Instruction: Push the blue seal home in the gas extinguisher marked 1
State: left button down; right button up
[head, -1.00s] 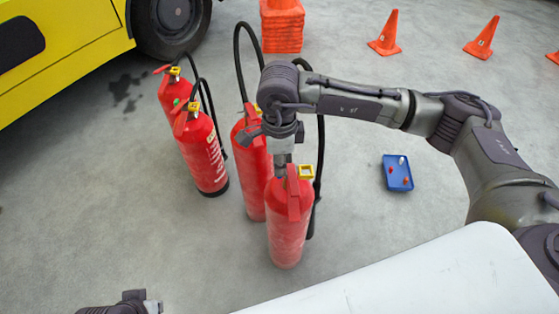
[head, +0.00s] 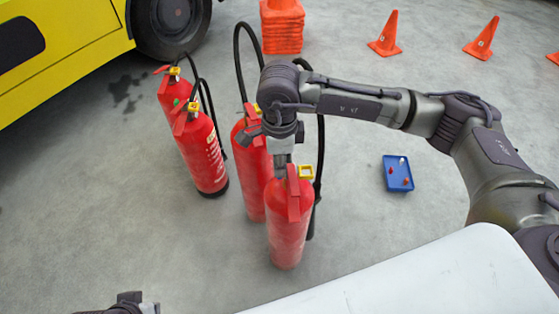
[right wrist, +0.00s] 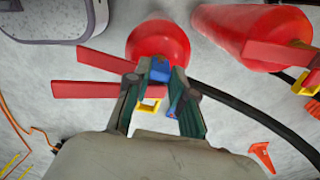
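A red extinguisher (head: 286,237) stands upright nearest me, with a red lever and a yellow ring (head: 306,172) at its top. No number is readable on it. My right gripper (head: 281,160) points down at its head. In the right wrist view, the fingers of my right gripper (right wrist: 159,80) stand apart on either side of a blue piece (right wrist: 160,69) at the valve. I cannot tell if they press on it. A second blue bit (right wrist: 173,109) shows by the right finger. My left gripper (head: 150,307) barely shows at the bottom edge.
Another red extinguisher (head: 252,185) stands close behind, and two more (head: 203,160) stand left. Black hoses arch beside them. A blue tray (head: 398,184) with small red and white items lies on the floor at right. Orange cones and a yellow vehicle (head: 55,50) are behind.

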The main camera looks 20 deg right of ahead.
jog(key=o, duration=0.4)
notch_tip(320, 180, up, 12)
dwell(0.5)
